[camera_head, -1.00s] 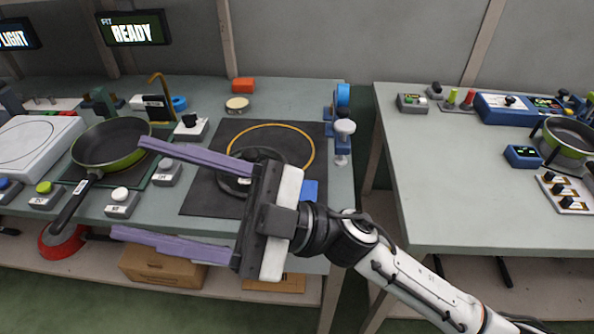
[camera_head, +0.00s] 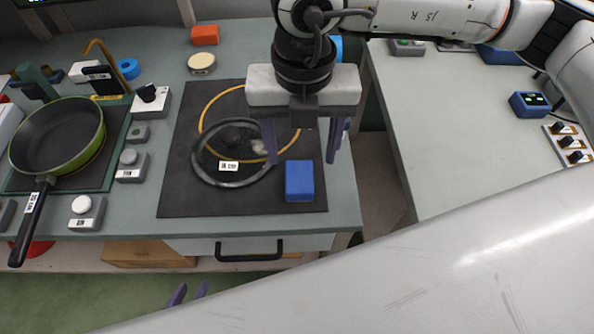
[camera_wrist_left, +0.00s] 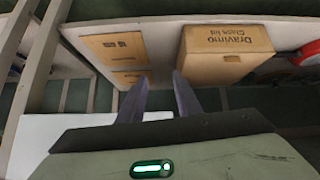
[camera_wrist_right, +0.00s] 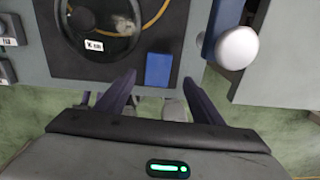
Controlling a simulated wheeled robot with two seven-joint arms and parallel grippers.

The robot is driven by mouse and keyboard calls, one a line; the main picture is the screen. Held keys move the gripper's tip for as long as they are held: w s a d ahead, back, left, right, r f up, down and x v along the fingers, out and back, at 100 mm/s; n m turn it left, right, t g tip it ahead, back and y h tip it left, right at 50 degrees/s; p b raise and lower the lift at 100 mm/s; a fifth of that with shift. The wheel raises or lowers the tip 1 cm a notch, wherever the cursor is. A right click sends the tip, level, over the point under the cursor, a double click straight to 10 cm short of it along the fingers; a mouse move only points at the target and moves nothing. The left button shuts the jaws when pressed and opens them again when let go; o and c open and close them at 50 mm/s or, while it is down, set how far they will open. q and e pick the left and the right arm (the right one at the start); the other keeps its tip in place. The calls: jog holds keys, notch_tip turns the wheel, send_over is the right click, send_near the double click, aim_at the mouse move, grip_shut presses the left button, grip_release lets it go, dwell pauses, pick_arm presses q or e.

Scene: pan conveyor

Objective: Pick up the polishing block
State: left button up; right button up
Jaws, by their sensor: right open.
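The polishing block appears to be the blue rectangular block (camera_head: 299,181) lying on the dark mat near its front right corner. It also shows in the right wrist view (camera_wrist_right: 158,69). My right gripper (camera_head: 301,160) points down above the block, open and empty, with one finger to each side of it in the picture. The right wrist view shows its fingertips (camera_wrist_right: 159,78) spread wider than the block, not touching it. My left gripper (camera_head: 187,292) is low, in front of the workbench. Its fingers (camera_wrist_left: 161,78) are apart with nothing between them.
A dark-rimmed round lid (camera_head: 230,182) and an orange ring (camera_head: 208,105) are on the mat (camera_head: 185,195). A green pan (camera_head: 62,135) stands at left. A blue stand with a white knob (camera_wrist_right: 237,47) is right of the block. Cardboard boxes (camera_wrist_left: 225,52) sit on the lower shelf.

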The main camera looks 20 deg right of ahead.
aim_at(300, 176)
jog(key=f, duration=0.3)
jog(key=f+p, duration=0.1)
jog(key=f, duration=0.3)
jog(key=shift+s+a+f, duration=0.1)
jog(key=shift+a+f, duration=0.05)
jog(key=shift+a, duration=0.05)
jog(key=c, duration=1.2)
notch_tip(300, 176, up, 10)
jog(key=shift+r+b, duration=0.1)
jog(key=shift+b, duration=0.3)
jog(key=o, duration=0.6)
jog(key=c, duration=0.4)
